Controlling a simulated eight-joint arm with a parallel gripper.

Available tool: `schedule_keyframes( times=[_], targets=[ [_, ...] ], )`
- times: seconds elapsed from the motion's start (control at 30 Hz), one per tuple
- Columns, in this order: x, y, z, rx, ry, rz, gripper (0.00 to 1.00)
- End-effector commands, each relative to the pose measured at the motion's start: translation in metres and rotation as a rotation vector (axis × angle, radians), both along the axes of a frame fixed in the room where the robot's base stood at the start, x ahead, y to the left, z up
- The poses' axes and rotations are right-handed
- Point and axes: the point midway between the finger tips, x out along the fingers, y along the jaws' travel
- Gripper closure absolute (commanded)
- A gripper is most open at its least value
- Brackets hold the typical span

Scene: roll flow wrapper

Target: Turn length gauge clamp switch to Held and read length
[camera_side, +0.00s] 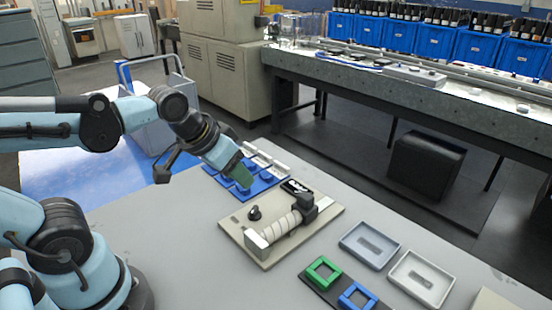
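The length gauge is a beige base plate (268,258) on the grey table. On it are a black knob (255,213), likely the clamp switch, a pale ribbed roll (285,229) lying at a slant, and a black block (306,203). A small black panel (296,187) with faint white marks stands at its back edge; no reading is legible. My gripper (240,178) is behind and left of the gauge, over a blue rack, apart from the knob. A dark green block-like shape is at its end; I cannot tell whether it is held, and the fingers are not clear.
The blue rack (262,186) with white labels lies behind the gauge. In front and right are a green square frame (314,281), a blue square frame (345,300), a grey-blue tray (347,242) and a white tray (395,280). Table left of the gauge is clear.

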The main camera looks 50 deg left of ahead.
Motion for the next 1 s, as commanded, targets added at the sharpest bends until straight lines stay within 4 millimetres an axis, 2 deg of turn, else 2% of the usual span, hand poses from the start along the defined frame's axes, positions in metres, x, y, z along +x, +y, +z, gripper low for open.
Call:
schedule_keyframes(
  times=[0.2, 0.5, 0.77, 1.0],
  targets=[
    [0.021, 0.006, 0.007, -0.071, 0.206, 0.161, 0.61],
    [0.045, 0.013, 0.002, -0.122, 0.461, 0.381, 0.61],
    [0.051, 0.016, -0.003, -0.128, 0.535, 0.450, 0.61],
    [0.051, 0.016, -0.025, -0.128, 0.535, 0.449, 0.61]
  ],
)
